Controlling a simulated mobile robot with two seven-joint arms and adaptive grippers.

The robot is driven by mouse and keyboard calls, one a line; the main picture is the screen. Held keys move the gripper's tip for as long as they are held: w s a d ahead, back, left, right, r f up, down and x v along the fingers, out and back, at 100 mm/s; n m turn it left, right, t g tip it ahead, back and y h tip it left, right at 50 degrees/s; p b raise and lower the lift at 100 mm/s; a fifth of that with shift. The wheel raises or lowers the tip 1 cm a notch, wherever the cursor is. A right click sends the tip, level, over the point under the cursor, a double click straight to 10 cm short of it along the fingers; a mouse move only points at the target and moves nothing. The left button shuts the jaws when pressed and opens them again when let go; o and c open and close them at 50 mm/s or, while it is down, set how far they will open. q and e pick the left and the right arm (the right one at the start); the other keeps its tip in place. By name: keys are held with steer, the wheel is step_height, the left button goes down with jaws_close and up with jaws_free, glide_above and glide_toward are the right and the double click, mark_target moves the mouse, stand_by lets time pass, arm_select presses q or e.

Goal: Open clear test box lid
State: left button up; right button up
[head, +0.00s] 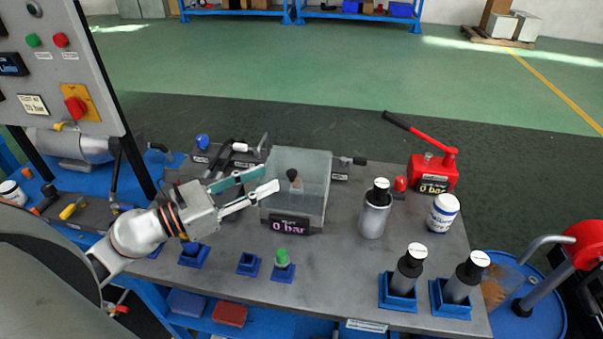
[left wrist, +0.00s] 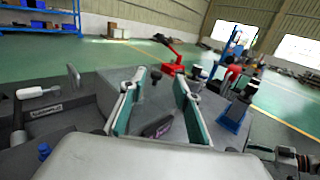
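The clear test box (head: 314,200) stands at the middle of the grey bench, with a "0 bar" display (head: 289,225) on its front. A dark knob (head: 293,175) shows at the box; I cannot tell whether it is on the lid or inside. My left gripper (head: 271,177) is open and empty, its fingertips at the left side of the box, overlapping its edge in the head view. In the left wrist view, the knob (left wrist: 155,74) shows between the spread fingers, beyond the tips. The lid's outline is hard to make out. My right gripper is not in view.
A grey bottle (head: 374,218), a white jar (head: 442,213) and a red hand pump (head: 433,170) stand right of the box. A green-topped part (head: 282,258) in a blue holder is in front. A control panel (head: 57,65) rises at the left.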

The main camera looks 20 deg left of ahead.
mark_target(292, 171)
arm_select(q)
steer(key=p+x, duration=0.1)
steer(key=x, duration=0.1)
steer(key=f+x, duration=0.1)
steer(key=x, duration=0.2)
steer(key=p+x, duration=0.1)
steer(key=x, duration=0.1)
steer(key=shift+w+f+p, duration=0.15)
steer(key=shift+w+p, duration=0.1)
steer(key=shift+p, duration=0.05)
steer(key=shift+w+d+f, duration=0.15)
steer(key=shift+w+d, duration=0.1)
steer(key=shift+w, duration=0.15)
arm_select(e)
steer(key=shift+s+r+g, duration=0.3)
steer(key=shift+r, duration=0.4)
arm_select(q)
jaws_close()
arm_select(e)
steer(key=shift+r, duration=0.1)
